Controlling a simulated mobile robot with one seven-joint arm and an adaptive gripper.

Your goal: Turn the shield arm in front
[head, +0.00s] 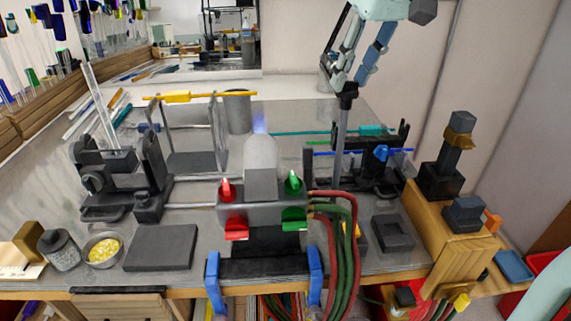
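My gripper (346,84) reaches down from the upper right in the head view. Its pale blue finger links stand over a grey upright post (339,140) with a black top (347,97). The fingertips overlap the black top in the picture, and I cannot tell whether they touch it or how far apart they are. No part is clearly recognisable as the shield arm. A yellow bar (208,96) runs level across the top of a thin upright frame at the back left. A teal bar (300,132) lies level left of a black stand (392,165) at the right.
A grey burner (261,165) with a blue flame (260,122) stands mid-bench, with red and green knobs and hoses (345,235). A grey slab (161,247), a bowl of yellow bits (103,250) and a jar (59,250) line the front left.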

